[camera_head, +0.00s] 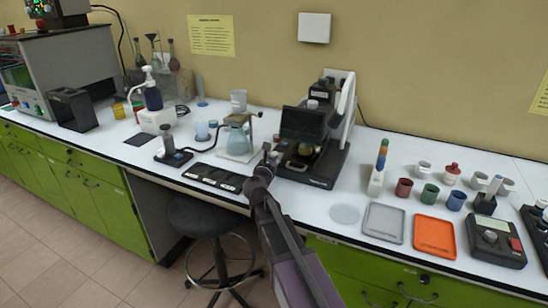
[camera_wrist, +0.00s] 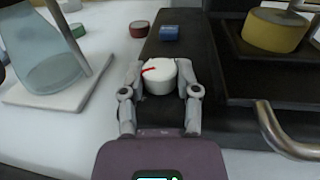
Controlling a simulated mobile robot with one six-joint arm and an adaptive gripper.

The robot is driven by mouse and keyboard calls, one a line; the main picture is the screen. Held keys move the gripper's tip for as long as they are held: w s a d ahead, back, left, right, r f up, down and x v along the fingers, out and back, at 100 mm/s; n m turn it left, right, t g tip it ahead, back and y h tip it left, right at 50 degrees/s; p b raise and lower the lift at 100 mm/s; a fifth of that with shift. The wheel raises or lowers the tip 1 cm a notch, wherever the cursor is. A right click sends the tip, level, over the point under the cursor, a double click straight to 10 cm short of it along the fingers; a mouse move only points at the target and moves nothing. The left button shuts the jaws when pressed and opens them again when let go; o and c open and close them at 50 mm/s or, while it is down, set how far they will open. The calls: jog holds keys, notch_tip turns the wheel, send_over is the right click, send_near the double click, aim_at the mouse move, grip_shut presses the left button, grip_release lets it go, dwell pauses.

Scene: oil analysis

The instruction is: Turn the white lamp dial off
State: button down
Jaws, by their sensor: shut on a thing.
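The white lamp dial (camera_wrist: 158,78) is a short round knob with a red mark on its top, pointing toward the left in the wrist view. It stands on the dark base (camera_wrist: 215,92) of the black instrument (camera_head: 316,150). My gripper (camera_wrist: 160,82) has one finger on each side of the dial and is shut on it. In the head view, my gripper (camera_head: 266,158) is at the left front of the black instrument, and the dial cannot be made out there.
A blue piece (camera_wrist: 169,33) and a red piece (camera_wrist: 139,30) lie beyond the dial. A glass flask (camera_wrist: 45,50) stands to the left, and a curved metal handle (camera_wrist: 285,135) is close on the right. A black stool (camera_head: 205,215) stands below the bench.

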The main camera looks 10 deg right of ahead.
jog(key=shift+d+n+t+y, duration=0.15)
jog(key=shift+n+t+y, duration=0.65)
jog(key=shift+n+y, duration=0.65)
jog(key=shift+y, duration=0.45)
jog(key=shift+c, duration=1.6)
grip_release()
jog(key=shift+m+g+h, duration=0.5)
jog(key=shift+m+h, duration=0.55)
jog(key=shift+h, duration=0.35)
jog(key=shift+w+a+m+g+h, duration=0.1)
jog(key=shift+m+g+h, duration=0.75)
jog(key=shift+h, duration=0.3)
jog(key=shift+w+a+m+g+h, duration=0.1)
jog(key=shift+m+g+h, duration=0.55)
jog(key=shift+m+h, duration=0.4)
jog(key=shift+s+a, duration=0.15)
jog(key=shift+s, duration=0.1)
jog(key=v, duration=1.3)
jog(key=shift+a+f, duration=0.1)
jog(key=shift+a, duration=0.15)
